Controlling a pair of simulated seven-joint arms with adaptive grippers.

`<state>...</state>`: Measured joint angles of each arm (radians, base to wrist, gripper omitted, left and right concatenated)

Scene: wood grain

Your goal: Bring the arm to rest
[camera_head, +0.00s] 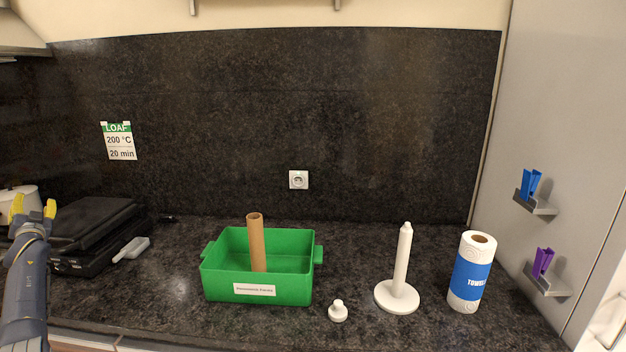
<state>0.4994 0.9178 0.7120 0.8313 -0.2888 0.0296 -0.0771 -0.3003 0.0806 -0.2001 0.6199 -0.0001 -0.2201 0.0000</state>
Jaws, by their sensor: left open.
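My left gripper (33,210) is at the far left edge of the head view, with yellow fingertips pointing up and apart. It is open and holds nothing. It is in front of a white pot and to the left of the black appliance, apart from the task-side objects on the counter. My right gripper is not in view.
A green box (222,284) holds an upright cardboard tube (257,243). To its right stand a small white knob (338,311), a bare white towel holder (402,262) and a wrapped paper towel roll (471,272). A black grill (92,225) sits at left.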

